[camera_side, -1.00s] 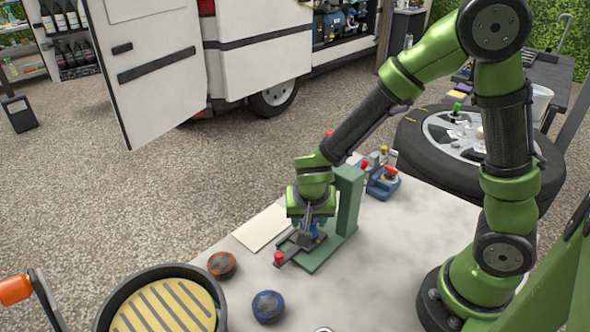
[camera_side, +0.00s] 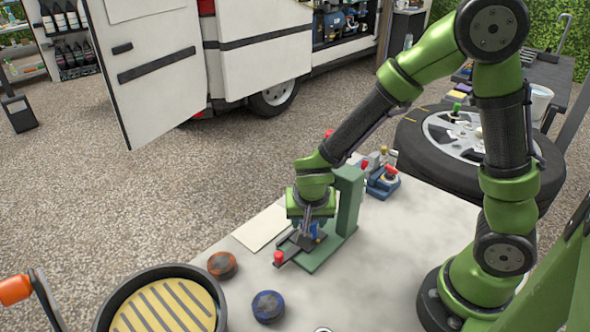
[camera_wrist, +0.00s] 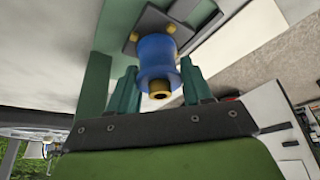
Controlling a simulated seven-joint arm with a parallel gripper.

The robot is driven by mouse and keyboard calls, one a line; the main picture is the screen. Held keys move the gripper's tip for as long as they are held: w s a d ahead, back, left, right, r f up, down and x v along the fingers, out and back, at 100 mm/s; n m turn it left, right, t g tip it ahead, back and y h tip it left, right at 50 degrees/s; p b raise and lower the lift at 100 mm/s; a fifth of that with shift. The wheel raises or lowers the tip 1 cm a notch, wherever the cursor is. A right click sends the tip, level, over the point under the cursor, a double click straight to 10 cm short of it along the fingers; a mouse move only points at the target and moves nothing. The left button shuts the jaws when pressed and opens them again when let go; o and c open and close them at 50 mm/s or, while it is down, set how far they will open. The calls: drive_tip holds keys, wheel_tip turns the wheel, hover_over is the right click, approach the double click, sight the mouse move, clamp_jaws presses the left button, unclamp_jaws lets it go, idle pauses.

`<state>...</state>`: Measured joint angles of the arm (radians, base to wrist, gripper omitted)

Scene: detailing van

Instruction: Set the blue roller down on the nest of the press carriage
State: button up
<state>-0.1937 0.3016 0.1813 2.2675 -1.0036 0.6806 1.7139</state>
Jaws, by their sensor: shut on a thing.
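My gripper (camera_side: 310,228) is low over the green press (camera_side: 347,205), fingers pointing down, shut on the blue roller (camera_side: 315,229). In the wrist view the blue roller (camera_wrist: 157,58) sits between the two green fingers (camera_wrist: 158,85), with a brass-coloured core end toward the camera. Beyond it is the dark plate of the press carriage (camera_wrist: 188,14) with small yellow pins. The roller's far end is at or very close to this plate; I cannot tell whether it touches. In the side view the dark carriage (camera_side: 291,250) sticks out from the press, with a red knob (camera_side: 279,257) at its end.
An orange-and-dark round piece (camera_side: 222,265) and a blue-and-dark one (camera_side: 268,306) lie left of the press. A round black tray with a slatted yellow inside (camera_side: 217,305) is at front left. A blue fixture (camera_side: 383,184) stands behind the press.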

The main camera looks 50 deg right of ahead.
drive_tip(key=shift+f, duration=0.3)
idle(0.5)
drive_tip(key=o, duration=1.2)
drive_tip(key=shift+c, duration=0.2)
drive_tip(key=v, duration=1.7)
